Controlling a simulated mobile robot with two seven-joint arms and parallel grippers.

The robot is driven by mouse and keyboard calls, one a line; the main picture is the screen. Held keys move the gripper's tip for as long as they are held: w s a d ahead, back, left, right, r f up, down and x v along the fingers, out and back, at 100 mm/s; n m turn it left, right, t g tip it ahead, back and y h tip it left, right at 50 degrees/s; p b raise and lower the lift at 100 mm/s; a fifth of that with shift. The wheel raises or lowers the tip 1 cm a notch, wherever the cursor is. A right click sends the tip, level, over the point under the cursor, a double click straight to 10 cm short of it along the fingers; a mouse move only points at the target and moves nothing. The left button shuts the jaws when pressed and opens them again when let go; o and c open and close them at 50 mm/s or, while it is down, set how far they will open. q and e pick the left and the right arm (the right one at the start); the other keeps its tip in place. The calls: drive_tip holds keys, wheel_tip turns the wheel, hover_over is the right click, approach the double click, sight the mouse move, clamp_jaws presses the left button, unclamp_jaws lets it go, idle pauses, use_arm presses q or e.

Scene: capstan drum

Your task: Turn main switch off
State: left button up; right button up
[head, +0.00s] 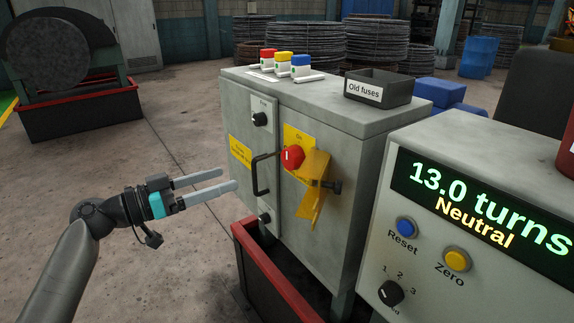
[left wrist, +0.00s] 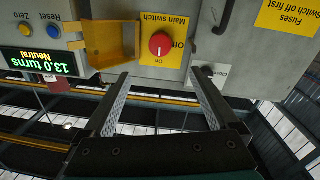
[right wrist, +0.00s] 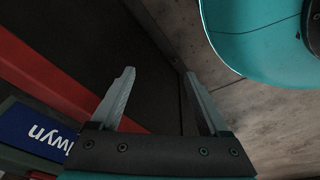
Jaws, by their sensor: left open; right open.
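The main switch is a red knob (head: 292,157) on a yellow plate (head: 298,135) on the grey cabinet front. The left wrist view also shows the knob (left wrist: 160,44), where its pale mark seems to point toward "On". A yellow flap (head: 315,184) stands out from the cabinet beside the knob, leaving the knob uncovered. My left gripper (head: 228,179) is open and empty, left of the knob in the head view and apart from it. My right gripper (right wrist: 160,73) is open and empty in the right wrist view, away from the switch.
A black door handle (head: 262,175) juts out between my left gripper and the knob in the head view. The console (head: 478,215) reads "13.0 turns Neutral". A red-edged trough (head: 272,272) lies below the cabinet.

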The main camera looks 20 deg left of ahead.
sight(287, 160)
use_arm(q)
drive_tip(key=x, duration=1.4)
drive_tip(key=shift+w+d+f+b, duration=0.1)
drive_tip(key=shift+w+d+b, duration=0.05)
drive_tip(key=shift+w+b, duration=0.15)
drive_tip(key=shift+s, duration=0.1)
drive_tip(key=c, duration=1.4)
